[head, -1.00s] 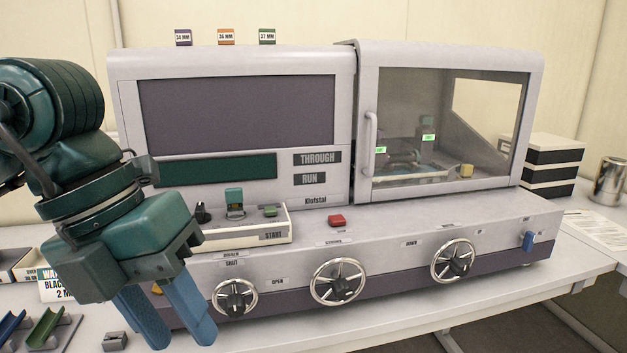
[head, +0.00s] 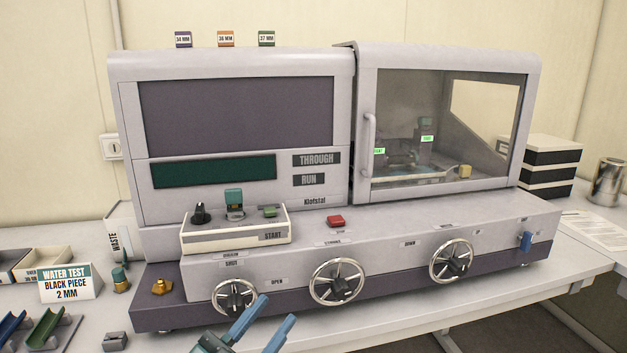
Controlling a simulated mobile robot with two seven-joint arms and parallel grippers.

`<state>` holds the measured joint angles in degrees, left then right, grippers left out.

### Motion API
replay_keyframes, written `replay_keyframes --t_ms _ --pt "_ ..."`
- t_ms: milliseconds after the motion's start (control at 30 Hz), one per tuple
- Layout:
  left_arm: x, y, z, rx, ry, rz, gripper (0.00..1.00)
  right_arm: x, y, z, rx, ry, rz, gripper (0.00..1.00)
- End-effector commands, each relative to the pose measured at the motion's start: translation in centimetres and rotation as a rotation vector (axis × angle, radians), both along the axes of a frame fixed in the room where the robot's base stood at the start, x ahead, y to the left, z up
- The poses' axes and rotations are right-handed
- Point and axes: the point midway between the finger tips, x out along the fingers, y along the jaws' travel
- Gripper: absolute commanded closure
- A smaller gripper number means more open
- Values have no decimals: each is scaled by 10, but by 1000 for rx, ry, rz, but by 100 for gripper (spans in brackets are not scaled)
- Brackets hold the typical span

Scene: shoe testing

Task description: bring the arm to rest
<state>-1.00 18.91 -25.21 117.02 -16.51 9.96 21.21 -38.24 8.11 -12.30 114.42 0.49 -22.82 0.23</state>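My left gripper (head: 276,309) shows at the bottom edge of the head view, in front of the machine. Its two blue fingers point up and to the right, with a clear gap between them and nothing in the gap. The rest of that arm is below the picture. My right gripper is not in view. The grey testing machine (head: 330,236) stands on the table behind the gripper, with its glass door (head: 430,130) shut.
Three handwheels (head: 235,297) line the machine's front, the left one close to my fingers. Black and white boxes (head: 552,165) and a metal cup (head: 608,181) stand right.

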Motion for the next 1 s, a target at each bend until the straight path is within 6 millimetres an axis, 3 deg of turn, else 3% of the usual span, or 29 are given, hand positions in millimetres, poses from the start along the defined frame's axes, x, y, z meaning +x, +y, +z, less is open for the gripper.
replay_keyframes --t_ms 33,133,200,300,400,500,600,1000 --pt "-1 12 -41 1 139 71 64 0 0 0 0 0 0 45" --pt "-12 34 -114 31 378 187 64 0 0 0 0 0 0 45" --pt "-29 48 -164 63 537 250 64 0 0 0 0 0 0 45" --pt "-63 64 -224 109 747 315 64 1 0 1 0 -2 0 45" --pt "-100 75 -269 152 914 352 64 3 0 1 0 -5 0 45" --pt "-129 82 -298 183 1030 369 64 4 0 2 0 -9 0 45" --pt "-146 86 -312 202 1093 378 64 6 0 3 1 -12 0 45" --pt "-151 87 -316 207 1111 379 64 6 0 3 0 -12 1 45"
